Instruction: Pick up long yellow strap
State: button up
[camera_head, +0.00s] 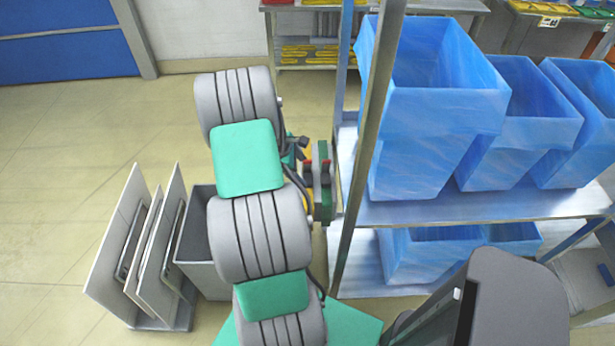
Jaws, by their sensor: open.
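Several yellow straps (308,54) lie on the lower shelf of a metal table at the top of the head view. They are small and far off, and I cannot tell which is the long one. My gripper (317,166) shows partly beside my arm, left of the near rack's post. It is open, and I see no strap between its fingers. My gripper is well apart from the yellow straps, which lie beyond it across the floor. My arm hides part of the gripper and wrist.
A metal rack (435,213) with blue-lined boxes (425,120) stands close on the right. A grey bin (197,240) and a stand of upright panels (122,245) are at lower left. The floor (90,130) at left is clear. A blue door (65,45) is at top left.

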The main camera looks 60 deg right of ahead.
aim_at(308, 177)
jog(key=x, duration=0.4)
jog(key=shift+w+d+f+p, duration=0.15)
jog(key=shift+f+p, duration=0.1)
jog(key=shift+p, duration=0.15)
jog(key=shift+c, duration=0.2)
grip_shut()
